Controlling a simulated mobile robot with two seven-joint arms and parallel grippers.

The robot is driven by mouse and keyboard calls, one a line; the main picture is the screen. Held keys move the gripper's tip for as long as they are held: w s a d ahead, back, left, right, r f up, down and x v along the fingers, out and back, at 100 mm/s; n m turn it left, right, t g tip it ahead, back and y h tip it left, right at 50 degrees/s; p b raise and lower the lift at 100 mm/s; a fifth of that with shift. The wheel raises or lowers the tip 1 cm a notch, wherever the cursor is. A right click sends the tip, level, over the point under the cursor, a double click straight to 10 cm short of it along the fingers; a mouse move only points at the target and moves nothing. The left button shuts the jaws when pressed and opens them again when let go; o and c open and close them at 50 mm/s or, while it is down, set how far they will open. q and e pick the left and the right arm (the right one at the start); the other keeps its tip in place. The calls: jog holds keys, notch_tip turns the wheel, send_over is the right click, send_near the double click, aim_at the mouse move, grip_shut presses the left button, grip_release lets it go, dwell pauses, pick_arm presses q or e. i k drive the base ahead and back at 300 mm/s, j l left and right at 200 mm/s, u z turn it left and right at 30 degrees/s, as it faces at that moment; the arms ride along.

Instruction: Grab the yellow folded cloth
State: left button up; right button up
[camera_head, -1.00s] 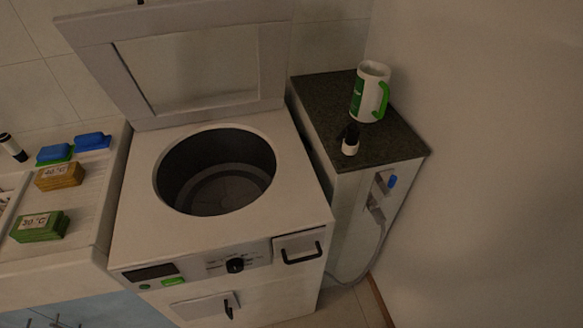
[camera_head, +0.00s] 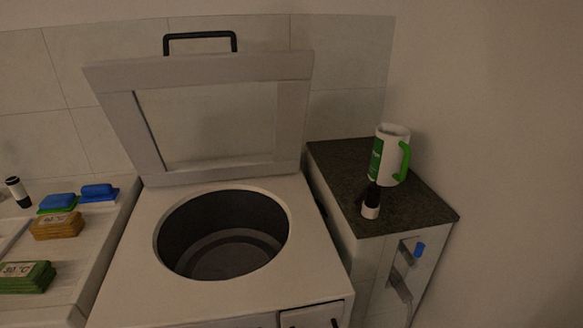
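The yellow folded cloth (camera_head: 57,226) lies on the white ridged counter at the left, with a label marked in °C on its front. A green folded cloth stack (camera_head: 27,278) with a 30 °C label lies nearer, at the left edge. Blue folded cloths (camera_head: 98,193) lie behind the yellow one, and another blue cloth (camera_head: 57,201) rests on a green piece. Neither of my grippers shows in the head view.
The top-loading washing machine (camera_head: 120,285) stands open in the middle, its lid (camera_head: 205,176) raised and its drum (camera_head: 225,236) looking empty. A dark-topped cabinet (camera_head: 420,210) at the right bears a white and green jug (camera_head: 390,155) and a small black-and-white bottle (camera_head: 371,203). Another bottle (camera_head: 18,192) is at the far left.

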aim_at(68, 225)
jog(key=u, duration=1.7)
jog(key=z, duration=0.25)
jog(key=i+j+z, duration=0.1)
jog(key=z, duration=0.3)
jog(key=j+z, duration=0.6)
jog(key=z, duration=0.2)
jog(key=j+z, duration=0.4)
jog(key=i+l, duration=0.05)
jog(key=l, duration=0.05)
